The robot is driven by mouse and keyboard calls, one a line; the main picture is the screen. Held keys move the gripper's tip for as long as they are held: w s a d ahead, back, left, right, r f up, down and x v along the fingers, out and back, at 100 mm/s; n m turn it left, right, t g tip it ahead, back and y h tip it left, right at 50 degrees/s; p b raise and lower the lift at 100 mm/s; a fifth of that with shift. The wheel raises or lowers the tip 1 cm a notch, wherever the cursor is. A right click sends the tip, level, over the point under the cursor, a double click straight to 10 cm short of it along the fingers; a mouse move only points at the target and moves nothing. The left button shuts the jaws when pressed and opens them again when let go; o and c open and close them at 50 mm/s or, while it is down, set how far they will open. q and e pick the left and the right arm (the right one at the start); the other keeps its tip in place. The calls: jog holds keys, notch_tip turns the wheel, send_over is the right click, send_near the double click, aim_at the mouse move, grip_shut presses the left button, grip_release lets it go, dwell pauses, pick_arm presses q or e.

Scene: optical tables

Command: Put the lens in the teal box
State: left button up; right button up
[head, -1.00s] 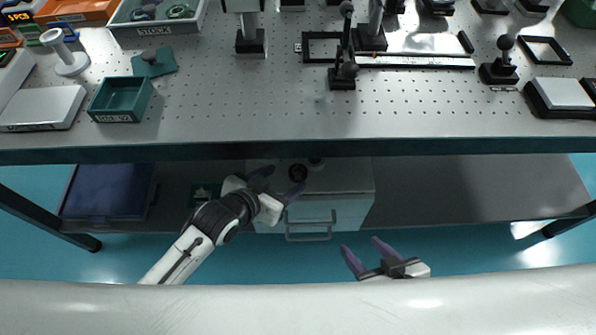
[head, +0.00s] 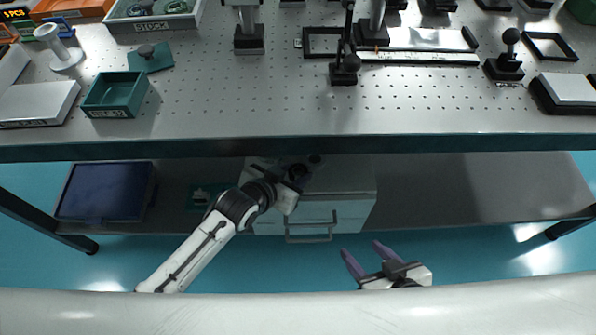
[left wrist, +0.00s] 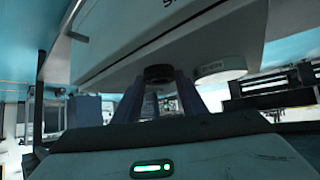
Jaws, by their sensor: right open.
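The teal box (head: 113,112) stands open and looks empty on the left of the table top, with its teal lid (head: 160,63) lying behind it. A short black round piece, apparently the lens (left wrist: 158,73), sits on the cabinet on the lower shelf. My left gripper (head: 296,177) is under the table top at that cabinet. In the left wrist view its fingers (left wrist: 160,88) stand apart, with the black piece between or just beyond the tips; contact cannot be told. My right gripper (head: 366,258) is open and empty in front of the table.
A white-faced round piece (left wrist: 221,72) stands close beside the black one. The cabinet (head: 350,190) has a front handle. The table's front edge (head: 440,145) overhangs the lower shelf (head: 470,185). A dark blue bin (head: 105,190) lies on the shelf's left. Optical posts and mounts crowd the table's back.

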pick_arm(q)
jog(key=shift+c, duration=1.1)
jog(key=shift+r, duration=0.15)
